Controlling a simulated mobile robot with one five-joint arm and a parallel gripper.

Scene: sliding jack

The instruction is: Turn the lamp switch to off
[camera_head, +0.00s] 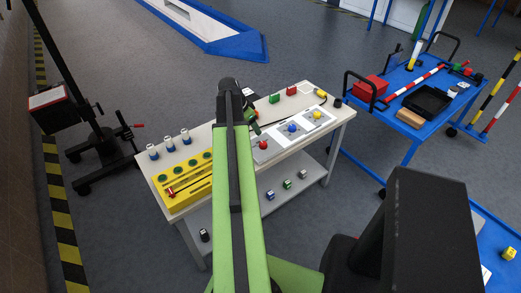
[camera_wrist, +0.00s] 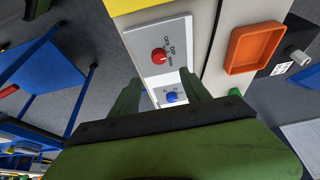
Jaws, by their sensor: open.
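A red round knob (camera_wrist: 159,56) sits on a light grey plate (camera_wrist: 150,38) in the wrist view. Lettering beside the knob seems to read OFF, DIM and MAX. The knob bears a small pale mark, but I cannot tell exactly which label it points to. The red knob also shows in the head view (camera_head: 263,145), on the white table, to the right of my arm. My gripper (camera_wrist: 160,78) is open and empty, its two green fingers apart. In the wrist view, the knob appears just beyond the fingertips, between their lines, with no visible contact.
A blue knob (camera_wrist: 171,97) on a white plate shows between my fingers. An orange tray (camera_wrist: 256,47) lies at the right of the wrist view. On the table (camera_head: 341,113) stand a yellow block (camera_head: 190,182) and several small bottles. A blue cart (camera_head: 405,118) stands to the right.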

